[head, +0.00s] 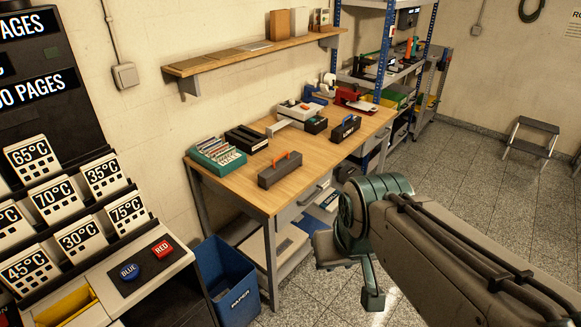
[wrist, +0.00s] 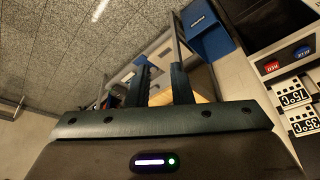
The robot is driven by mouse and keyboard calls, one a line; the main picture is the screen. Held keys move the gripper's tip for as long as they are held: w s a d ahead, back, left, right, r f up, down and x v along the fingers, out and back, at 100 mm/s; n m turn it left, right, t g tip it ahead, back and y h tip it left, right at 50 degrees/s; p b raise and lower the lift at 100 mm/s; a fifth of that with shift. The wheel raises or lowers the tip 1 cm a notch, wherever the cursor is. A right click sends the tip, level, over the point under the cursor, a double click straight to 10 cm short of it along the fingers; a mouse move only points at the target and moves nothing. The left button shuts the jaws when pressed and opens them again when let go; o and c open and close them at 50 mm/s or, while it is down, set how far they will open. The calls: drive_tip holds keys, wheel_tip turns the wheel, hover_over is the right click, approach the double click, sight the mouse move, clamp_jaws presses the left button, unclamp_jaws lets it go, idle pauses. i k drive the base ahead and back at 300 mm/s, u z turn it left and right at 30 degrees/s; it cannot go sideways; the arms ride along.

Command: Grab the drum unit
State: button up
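A dark grey, long block with an orange handle (head: 280,170) lies near the front edge of the wooden workbench (head: 240,190); it looks like a drum unit. A black block with a pale label (head: 345,128) lies farther right and could also be one; its label is too small to read. My gripper (wrist: 160,70) is open and empty, with two dark fingers apart in the wrist view. In the head view my arm is in front of the bench, off to the right of the grey block and apart from it. No drum unit is clear in the wrist view.
A green rack of cards (head: 217,154), a black tray (head: 246,138) and a white device (head: 300,108) stand on the bench. A blue paper bin (head: 228,280) stands on the floor by its left end. A shelf (head: 255,53) hangs above. Floor at right is open before a step stool (head: 530,140).

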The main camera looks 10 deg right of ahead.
sight(270, 176)
drive_tip(key=z, duration=0.85)
drive_tip(key=i, duration=1.6)
drive_tip(key=u, duration=1.8)
drive_tip(key=i, duration=0.5)
